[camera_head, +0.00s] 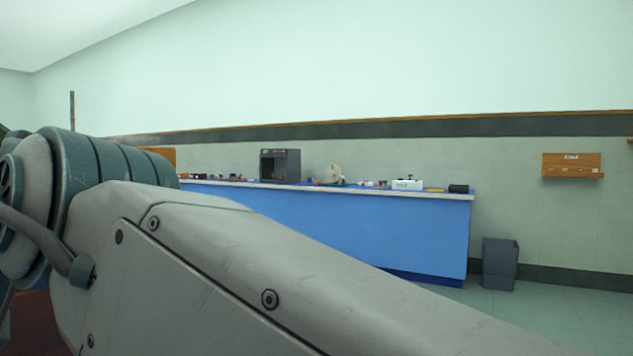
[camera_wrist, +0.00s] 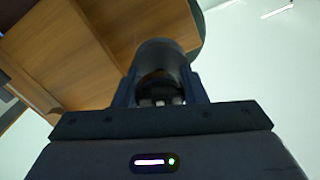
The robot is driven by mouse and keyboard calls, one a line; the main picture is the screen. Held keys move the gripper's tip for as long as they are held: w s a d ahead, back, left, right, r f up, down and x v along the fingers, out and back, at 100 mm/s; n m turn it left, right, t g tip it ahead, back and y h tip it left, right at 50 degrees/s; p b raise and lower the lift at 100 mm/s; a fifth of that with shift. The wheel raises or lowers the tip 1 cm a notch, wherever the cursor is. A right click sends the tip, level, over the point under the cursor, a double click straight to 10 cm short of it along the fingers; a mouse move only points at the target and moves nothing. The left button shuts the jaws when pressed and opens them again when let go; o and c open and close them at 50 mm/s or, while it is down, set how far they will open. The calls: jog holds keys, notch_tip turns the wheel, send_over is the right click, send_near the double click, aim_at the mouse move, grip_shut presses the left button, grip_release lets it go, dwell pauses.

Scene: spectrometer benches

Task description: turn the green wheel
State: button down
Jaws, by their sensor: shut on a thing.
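In the wrist view, my gripper (camera_wrist: 160,88) is shut on a dark, rounded cylinder (camera_wrist: 160,56), with one finger on each side of it. Behind the cylinder's upper right, a dark green curved edge (camera_wrist: 199,22) shows beside wooden panels. I cannot tell whether the cylinder belongs to that curved piece or whether this is the green wheel. No green wheel is plain in the head view. My arm fills the lower left there and hides much of the scene, and my gripper is out of that view.
Wooden panels (camera_wrist: 85,50) lie close at the upper left in the wrist view. In the head view, a long blue bench (camera_head: 360,235) bears small items and a dark box-shaped device (camera_head: 280,165). A grey bin (camera_head: 500,263) stands right of it, and a wooden shelf (camera_head: 572,165) hangs on the wall.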

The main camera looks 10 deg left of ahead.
jog(key=shift+f, duration=0.1)
dwell(0.4)
jog(key=c, duration=0.9)
grip_release()
jog(key=shift+s+d+b, duration=0.3)
jog(key=shift+d+b, duration=0.1)
jog(key=shift+d, duration=0.2)
jog(key=v, duration=1.2)
jog(key=shift+d, duration=0.3)
